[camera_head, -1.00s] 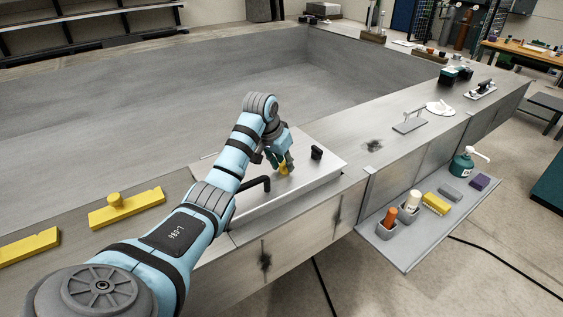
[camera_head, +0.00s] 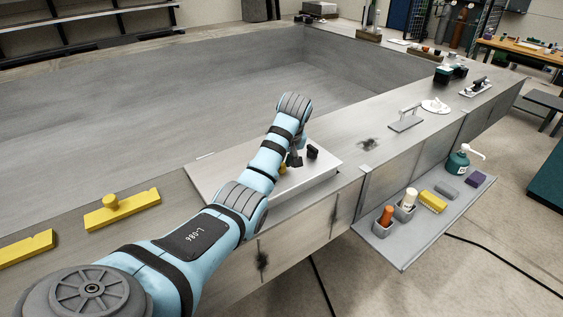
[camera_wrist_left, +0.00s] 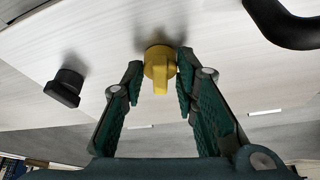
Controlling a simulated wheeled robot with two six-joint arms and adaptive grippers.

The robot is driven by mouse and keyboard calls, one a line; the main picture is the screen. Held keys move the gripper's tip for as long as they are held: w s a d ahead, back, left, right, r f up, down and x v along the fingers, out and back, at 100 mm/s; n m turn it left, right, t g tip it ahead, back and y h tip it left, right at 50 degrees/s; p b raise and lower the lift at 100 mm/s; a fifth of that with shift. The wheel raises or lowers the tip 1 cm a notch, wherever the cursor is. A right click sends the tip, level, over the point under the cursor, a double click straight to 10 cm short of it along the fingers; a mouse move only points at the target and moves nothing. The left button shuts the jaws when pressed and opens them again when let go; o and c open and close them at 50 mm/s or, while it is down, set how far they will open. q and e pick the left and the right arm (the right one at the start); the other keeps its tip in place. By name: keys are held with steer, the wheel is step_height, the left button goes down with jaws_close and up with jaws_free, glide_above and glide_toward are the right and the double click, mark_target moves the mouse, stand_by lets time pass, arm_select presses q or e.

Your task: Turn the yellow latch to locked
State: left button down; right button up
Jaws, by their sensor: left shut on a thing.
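The yellow latch (camera_wrist_left: 158,66) is on a pale flat panel (camera_head: 213,183). In the left wrist view it has a round hub and a short tab pointing down in the picture. My left gripper (camera_wrist_left: 160,82) has its two green-padded fingers on either side of the latch, shut on it. In the head view my left arm hides most of the gripper; only a small yellow bit of the latch (camera_head: 283,169) shows beside the arm. My right gripper is in neither view.
A black knob (camera_head: 312,152) stands on the panel close to the latch. A black curved handle (camera_wrist_left: 292,22) is at the top right of the wrist view. Yellow blocks (camera_head: 122,208) lie at left. A grey side shelf (camera_head: 410,248) holds bottles and sponges.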

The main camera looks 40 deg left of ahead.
arm_select(q)
steer(key=shift+w+a+r+n+g+y, duration=0.15)
steer(key=shift+n+g, duration=0.15)
steer(key=shift+n, duration=0.5)
steer(key=shift+d+f+n+g+y, duration=0.15)
steer(key=shift+n+g, duration=0.15)
steer(key=shift+n, duration=0.5)
steer(key=shift+a, duration=0.1)
steer(key=c, duration=1.6)
jaws_free()
steer(key=o, duration=0.3)
steer(key=shift+a, duration=0.1)
steer(key=shift+a+f, duration=0.1)
steer(key=shift+f, duration=0.05)
steer(key=shift+w, duration=0.1)
steer(key=v, duration=0.7)
steer(key=shift+r, duration=0.3)
